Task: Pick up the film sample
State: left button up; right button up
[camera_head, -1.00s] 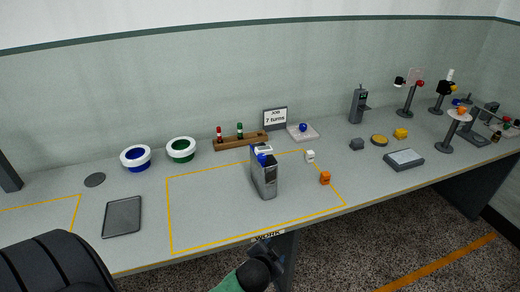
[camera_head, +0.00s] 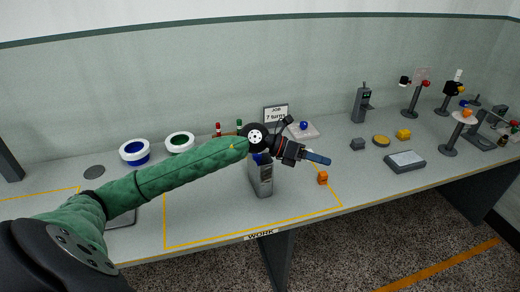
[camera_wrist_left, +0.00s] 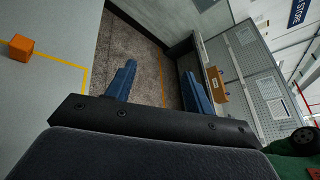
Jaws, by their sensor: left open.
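I cannot tell for sure which thing is the film sample. A thin see-through sheet (camera_head: 417,75) shows by a dark stand at the back right, and a clear plate (camera_head: 313,131) with a blue ball lies at the back middle. My left gripper (camera_head: 318,157) is in the air over the middle of the bench, right of the grey upright device (camera_head: 263,178). Its blue fingers stand apart with nothing between them, as the left wrist view (camera_wrist_left: 159,68) shows. It is well left of the sheet's stand. My right gripper is out of view.
An orange cube (camera_head: 323,178) sits near the yellow line, below my gripper in the picture. Two ringed pots (camera_head: 135,153) (camera_head: 180,142) stand left.

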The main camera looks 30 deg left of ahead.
pick_arm(q)
jog(key=w+a+y, duration=0.1)
jog(key=a+y, duration=0.2)
jog(key=a, duration=0.4)
jog(key=a+m+g+y, duration=0.1)
jog(key=a+y, duration=0.3)
jog(key=a, duration=0.4)
jog(key=w+a+r+m+g+y, duration=0.1)
jog(key=a+y, duration=0.2)
jog(key=a, duration=0.5)
jog(key=shift+w+y, duration=0.35)
jog(key=shift+y, duration=0.05)
jog(key=shift+a+f, duration=0.1)
jog(key=shift+a, duration=0.05)
jog(key=shift+p+x, duration=0.7)
jog(key=shift+x, duration=0.5)
jog(key=p+x, duration=0.2)
jog(key=x, duration=0.1)
jog(key=shift+f+p, duration=0.35)
jog(key=shift+p, duration=0.05)
jog(key=shift+w+f, duration=0.2)
jog(key=shift+f, duration=0.55)
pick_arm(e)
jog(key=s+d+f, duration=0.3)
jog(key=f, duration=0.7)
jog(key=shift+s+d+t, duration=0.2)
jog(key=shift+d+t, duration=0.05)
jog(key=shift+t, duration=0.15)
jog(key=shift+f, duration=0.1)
